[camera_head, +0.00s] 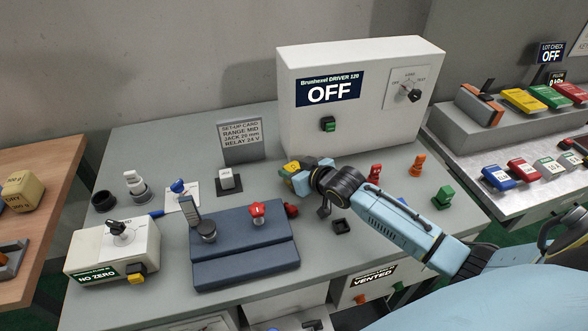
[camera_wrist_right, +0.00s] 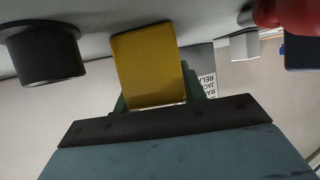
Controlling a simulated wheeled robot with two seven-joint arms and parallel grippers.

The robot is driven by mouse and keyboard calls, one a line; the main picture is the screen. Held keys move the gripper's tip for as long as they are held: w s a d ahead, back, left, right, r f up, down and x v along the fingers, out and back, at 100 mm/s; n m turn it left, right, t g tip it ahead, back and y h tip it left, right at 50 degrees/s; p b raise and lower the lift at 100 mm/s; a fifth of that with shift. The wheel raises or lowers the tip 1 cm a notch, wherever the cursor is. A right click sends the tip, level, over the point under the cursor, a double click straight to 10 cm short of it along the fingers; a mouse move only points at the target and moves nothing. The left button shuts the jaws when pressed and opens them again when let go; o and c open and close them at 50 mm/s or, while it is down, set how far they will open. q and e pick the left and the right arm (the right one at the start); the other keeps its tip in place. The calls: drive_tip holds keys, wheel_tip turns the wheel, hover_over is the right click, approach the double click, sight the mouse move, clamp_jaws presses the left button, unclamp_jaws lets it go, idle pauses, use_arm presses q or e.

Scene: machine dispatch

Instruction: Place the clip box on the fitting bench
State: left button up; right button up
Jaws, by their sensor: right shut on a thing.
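My right gripper (camera_head: 296,172) reaches over the grey bench (camera_head: 130,150) from the right, in front of the white driver box. It is shut on a yellow block (camera_head: 287,169). In the right wrist view the yellow block (camera_wrist_right: 150,65) sticks out beyond the dark gripper body, with dark green edges beside its base. I cannot tell from its look whether this is the clip box, or whether it touches the bench. My left gripper is not in view.
The driver box (camera_head: 350,100) reading OFF stands behind. A blue stepped block (camera_head: 245,265) with a red knob (camera_head: 257,211) is at front.

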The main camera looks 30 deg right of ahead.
drive_tip(key=o, duration=1)
drive_tip(key=shift+r, duration=0.15)
drive_tip(key=p+v, duration=0.1)
drive_tip(key=v, duration=1.1)
